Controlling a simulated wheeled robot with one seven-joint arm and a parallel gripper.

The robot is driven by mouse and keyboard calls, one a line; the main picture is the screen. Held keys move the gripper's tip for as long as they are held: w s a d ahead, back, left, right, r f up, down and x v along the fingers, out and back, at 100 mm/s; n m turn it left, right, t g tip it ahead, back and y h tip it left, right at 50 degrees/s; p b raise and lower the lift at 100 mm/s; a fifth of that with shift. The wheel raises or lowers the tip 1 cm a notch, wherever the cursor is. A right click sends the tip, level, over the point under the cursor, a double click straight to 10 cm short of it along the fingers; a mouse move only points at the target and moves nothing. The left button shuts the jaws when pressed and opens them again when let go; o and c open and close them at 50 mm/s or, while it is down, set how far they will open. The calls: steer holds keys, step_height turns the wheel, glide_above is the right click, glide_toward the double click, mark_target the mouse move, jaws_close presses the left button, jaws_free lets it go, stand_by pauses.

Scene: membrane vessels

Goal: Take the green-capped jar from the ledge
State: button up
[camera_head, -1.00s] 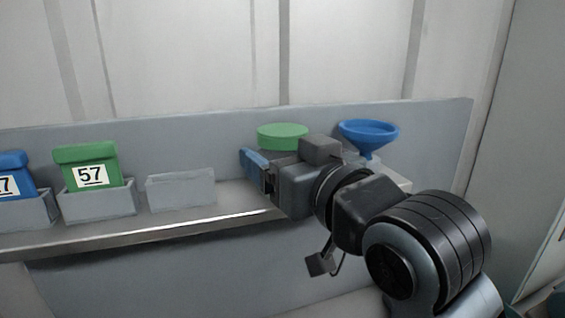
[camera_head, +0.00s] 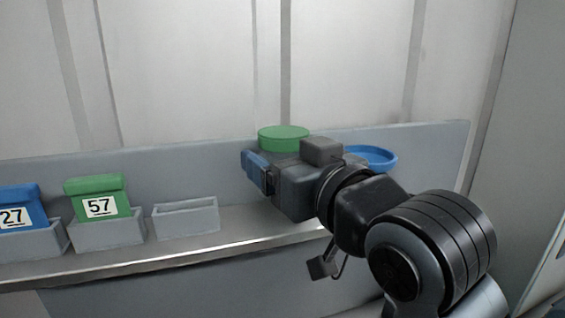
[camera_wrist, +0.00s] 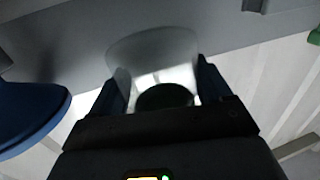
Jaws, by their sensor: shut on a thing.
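The green-capped jar shows in the head view by its green cap (camera_head: 284,138), just behind my gripper (camera_head: 256,172). Its body is hidden there by the gripper. In the wrist view a pale, see-through jar body (camera_wrist: 150,50) sits between the two blue fingers of my gripper (camera_wrist: 163,85), which are shut on it. A dark round shape shows through it. In the head view the jar is up with the gripper, above the ledge (camera_head: 170,250); its underside is hidden.
A blue funnel (camera_head: 372,157) stands close to the right, behind my gripper; it also shows at the wrist view's left (camera_wrist: 30,112). On the ledge's left are a blue block marked 27 (camera_head: 18,207) and a green block marked 57 (camera_head: 98,198) in grey holders, then an empty holder (camera_head: 186,218).

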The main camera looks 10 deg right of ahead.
step_height(320, 180, up, 14)
stand_by(0.4)
